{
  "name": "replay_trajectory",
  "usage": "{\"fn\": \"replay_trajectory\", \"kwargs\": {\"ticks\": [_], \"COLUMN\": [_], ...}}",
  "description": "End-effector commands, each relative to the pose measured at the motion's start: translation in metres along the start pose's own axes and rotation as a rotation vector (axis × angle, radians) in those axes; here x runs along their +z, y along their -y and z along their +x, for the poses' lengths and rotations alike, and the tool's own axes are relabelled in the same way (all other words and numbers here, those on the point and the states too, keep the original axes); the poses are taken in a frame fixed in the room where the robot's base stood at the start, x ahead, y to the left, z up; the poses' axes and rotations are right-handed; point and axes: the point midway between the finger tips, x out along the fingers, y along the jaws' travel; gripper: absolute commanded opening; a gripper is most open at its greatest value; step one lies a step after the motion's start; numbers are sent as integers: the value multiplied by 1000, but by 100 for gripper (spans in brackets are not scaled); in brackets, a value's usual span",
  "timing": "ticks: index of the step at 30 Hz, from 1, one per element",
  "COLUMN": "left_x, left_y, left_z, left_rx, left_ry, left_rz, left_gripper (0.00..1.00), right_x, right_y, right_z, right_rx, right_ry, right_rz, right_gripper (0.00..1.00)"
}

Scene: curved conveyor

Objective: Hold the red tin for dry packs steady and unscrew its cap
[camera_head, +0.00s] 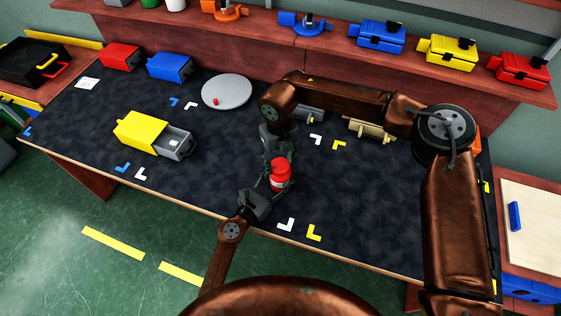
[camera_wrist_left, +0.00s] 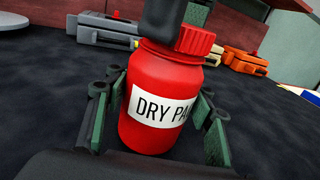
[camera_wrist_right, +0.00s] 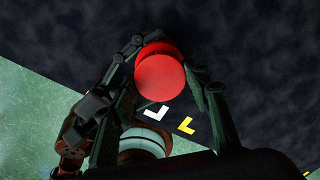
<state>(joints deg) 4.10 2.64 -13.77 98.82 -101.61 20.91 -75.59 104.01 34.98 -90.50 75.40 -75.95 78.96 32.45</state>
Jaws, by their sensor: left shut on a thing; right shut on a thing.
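The red tin (camera_head: 281,182) stands near the front edge of the dark table mat. In the left wrist view the tin (camera_wrist_left: 150,105) looks upright, with a white label reading "DRY PA" before it is cut off. My left gripper (camera_head: 270,190) is shut around its body from the front. The ridged red cap (camera_wrist_left: 196,38) sits on top of the tin, partly hidden by a dark finger of my right gripper. My right gripper (camera_head: 279,164) comes from above and is shut on the cap. The right wrist view looks down on the round cap (camera_wrist_right: 160,78) between the fingers.
A yellow box with an open grey drawer (camera_head: 142,132) stands to the left. A grey round plate (camera_head: 227,92) with a small red piece lies behind it. Red and blue boxes (camera_head: 170,67) stand at the back left. White and yellow corner marks (camera_head: 286,225) lie near the tin.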

Motion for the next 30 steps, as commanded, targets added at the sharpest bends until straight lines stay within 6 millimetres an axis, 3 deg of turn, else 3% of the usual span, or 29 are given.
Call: {"fn": "replay_trajectory", "kwargs": {"ticks": [9,18,30], "left_x": [0,0,0], "left_y": [0,0,0], "left_z": [0,0,0], "left_rx": [0,0,0], "left_ry": [1,0,0], "left_rz": [0,0,0], "left_gripper": [0,0,0], "right_x": [0,0,1], "right_y": [1,1,-1], "right_z": [0,0,-1], "right_rx": [-1,0,-1], "right_ry": [0,1,2], "right_rz": [1,-229,-228], "right_gripper": [14,14,14]}}
